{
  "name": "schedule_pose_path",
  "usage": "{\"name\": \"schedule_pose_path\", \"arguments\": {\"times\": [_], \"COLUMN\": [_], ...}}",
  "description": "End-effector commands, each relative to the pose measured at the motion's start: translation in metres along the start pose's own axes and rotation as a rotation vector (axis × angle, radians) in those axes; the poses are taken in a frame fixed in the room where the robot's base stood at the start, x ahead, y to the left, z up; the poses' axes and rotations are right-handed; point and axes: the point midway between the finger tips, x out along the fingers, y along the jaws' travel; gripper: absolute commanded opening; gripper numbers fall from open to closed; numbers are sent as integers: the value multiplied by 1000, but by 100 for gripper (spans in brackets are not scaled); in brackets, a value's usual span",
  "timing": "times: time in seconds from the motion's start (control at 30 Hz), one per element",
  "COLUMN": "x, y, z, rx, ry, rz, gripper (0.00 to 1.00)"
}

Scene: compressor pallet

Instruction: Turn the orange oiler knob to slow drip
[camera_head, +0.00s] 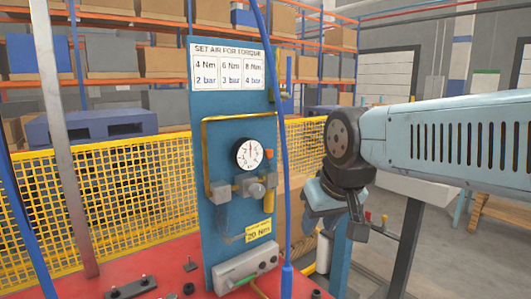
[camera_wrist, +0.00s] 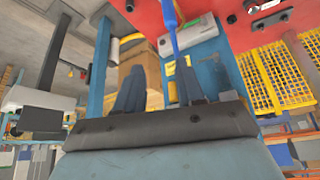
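A small orange knob-like piece (camera_head: 268,154) sits just right of the round pressure gauge (camera_head: 249,154) on the blue panel (camera_head: 229,113) in the head view. It is too small to read its setting. Metal fittings (camera_head: 250,188) and a yellow cylinder (camera_head: 269,200) are below the gauge. My gripper (camera_head: 334,224) is right of the panel, apart from it and lower than the knob. In the wrist view my gripper (camera_wrist: 160,66) has its two dark fingers spread with nothing held between them. The orange knob cannot be made out in the wrist view.
A blue hose (camera_head: 288,240) hangs in front of the panel's right edge, between knob and gripper. A grey box (camera_head: 246,268) stands on the red deck (camera_head: 185,256). Yellow mesh fencing (camera_head: 125,185) is behind.

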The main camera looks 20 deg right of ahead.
Motion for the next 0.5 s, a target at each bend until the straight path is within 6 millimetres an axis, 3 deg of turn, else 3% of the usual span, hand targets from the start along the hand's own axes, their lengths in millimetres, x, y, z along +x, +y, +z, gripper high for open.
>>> {"name": "schedule_pose_path", "arguments": {"times": [0.27, 0.5], "x": [0, 13], "y": [0, -8], "z": [-1, -6], "rx": [14, 248], "ry": [-8, -141], "rz": [-5, -97], "gripper": [38, 38]}}
